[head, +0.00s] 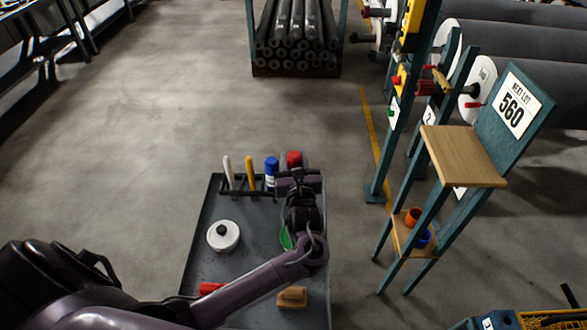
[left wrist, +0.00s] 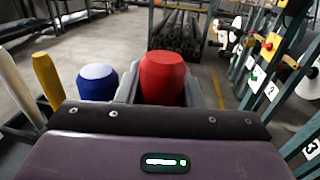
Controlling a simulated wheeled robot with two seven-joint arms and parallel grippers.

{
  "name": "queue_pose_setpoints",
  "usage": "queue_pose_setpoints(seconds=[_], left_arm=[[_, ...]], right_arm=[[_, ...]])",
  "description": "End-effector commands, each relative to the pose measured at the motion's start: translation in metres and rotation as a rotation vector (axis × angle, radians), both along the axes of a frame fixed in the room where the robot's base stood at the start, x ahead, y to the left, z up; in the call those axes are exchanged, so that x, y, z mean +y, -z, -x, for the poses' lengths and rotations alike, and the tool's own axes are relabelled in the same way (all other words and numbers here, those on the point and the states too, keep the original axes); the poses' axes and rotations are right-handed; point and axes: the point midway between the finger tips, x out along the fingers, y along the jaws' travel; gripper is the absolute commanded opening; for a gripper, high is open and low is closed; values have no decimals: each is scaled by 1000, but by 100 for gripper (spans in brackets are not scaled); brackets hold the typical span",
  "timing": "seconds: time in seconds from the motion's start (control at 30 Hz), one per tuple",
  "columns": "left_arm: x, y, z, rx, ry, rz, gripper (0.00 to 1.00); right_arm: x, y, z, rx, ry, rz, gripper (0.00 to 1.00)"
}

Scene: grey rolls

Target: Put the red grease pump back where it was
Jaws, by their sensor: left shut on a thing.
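The red grease pump (head: 294,159) shows its red top at the right end of the row along the far edge of the dark cart (head: 202,262). My left gripper (head: 296,174) is shut on it. In the left wrist view the pump (left wrist: 163,78) stands between the two grey fingers and looks about upright. Its lower part is hidden behind my gripper, so I cannot tell whether it is seated in the black rack (head: 246,178). My right gripper is out of view.
A blue pump (head: 272,168), yellow handle (head: 250,172) and white handle (head: 228,172) stand left of the red pump. A teal stand (head: 482,150) is right.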

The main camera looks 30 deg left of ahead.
Motion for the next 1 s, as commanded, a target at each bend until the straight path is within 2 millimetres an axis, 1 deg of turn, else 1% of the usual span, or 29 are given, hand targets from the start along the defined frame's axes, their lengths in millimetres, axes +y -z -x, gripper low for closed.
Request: queue_pose_setpoints(seconds=[0.03, 0.1, 0.47, 0.5, 0.53, 0.87, 1.0], left_arm=[[0, 10, 0, -1, -2, -1, 7], [0, 17, 0, -1, -2, 0, 7], [0, 20, 0, -3, -1, -1, 7], [0, 21, 0, 0, 0, 0, 39], [0, 21, 0, 0, 0, 0, 43], [0, 18, 0, -2, 0, 1, 43], [-11, 19, 14, 2, 3, 1, 43]], right_arm=[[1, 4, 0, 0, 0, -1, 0], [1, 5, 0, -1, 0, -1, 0], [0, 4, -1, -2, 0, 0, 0], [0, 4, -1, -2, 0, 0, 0], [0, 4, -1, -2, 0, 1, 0], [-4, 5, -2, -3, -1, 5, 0], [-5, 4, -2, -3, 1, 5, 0]])
